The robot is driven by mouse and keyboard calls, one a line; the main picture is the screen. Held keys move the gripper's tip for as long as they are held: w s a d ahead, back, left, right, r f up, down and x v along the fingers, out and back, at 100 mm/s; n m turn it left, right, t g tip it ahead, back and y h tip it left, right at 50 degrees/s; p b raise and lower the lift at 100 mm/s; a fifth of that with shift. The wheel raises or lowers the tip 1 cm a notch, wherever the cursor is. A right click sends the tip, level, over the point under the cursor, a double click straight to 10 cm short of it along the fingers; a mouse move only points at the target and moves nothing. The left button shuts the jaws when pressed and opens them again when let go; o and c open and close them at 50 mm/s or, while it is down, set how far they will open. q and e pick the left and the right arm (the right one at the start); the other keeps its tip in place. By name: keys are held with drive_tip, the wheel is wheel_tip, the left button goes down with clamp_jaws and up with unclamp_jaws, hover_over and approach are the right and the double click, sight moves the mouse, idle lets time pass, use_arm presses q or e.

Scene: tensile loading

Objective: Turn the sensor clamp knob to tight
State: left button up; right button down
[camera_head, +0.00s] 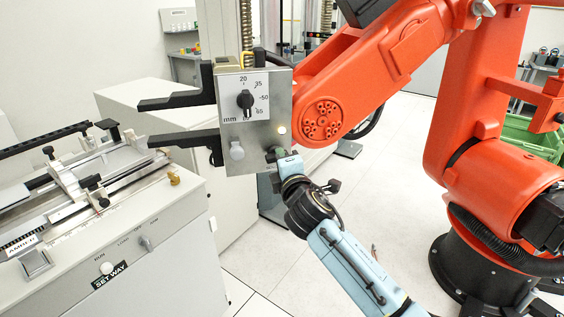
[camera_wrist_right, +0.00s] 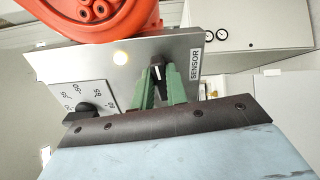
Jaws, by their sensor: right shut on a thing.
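The sensor clamp knob (camera_wrist_right: 157,70) is a small black knob with a white pointer mark, on a metal plate (camera_wrist_right: 215,50) labelled SENSOR. In the wrist view my right gripper (camera_wrist_right: 162,88) has its green fingers on either side of the knob, shut on it. In the head view the right gripper (camera_head: 281,153) reaches the lower right corner of the metal plate (camera_head: 235,115) and hides the knob. A lit lamp (camera_head: 282,130) sits just above. My left gripper is not in view.
The plate also carries a black dial (camera_head: 245,100) marked in mm and a grey knob (camera_head: 236,149). Two black prongs (camera_head: 180,101) stick out left. An orange robot arm (camera_head: 390,60) stands behind and right. A grey bench machine (camera_head: 120,240) stands at left.

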drive_tip(key=m, duration=0.6)
drive_tip(key=shift+f+m+b, duration=0.25)
drive_tip(key=shift+m+b, duration=0.05)
drive_tip(key=shift+b, duration=0.05)
idle(0.5)
drive_tip(key=c, duration=1.4)
unclamp_jaws()
drive_tip(key=v, duration=1.3)
drive_tip(key=shift+s, duration=0.2)
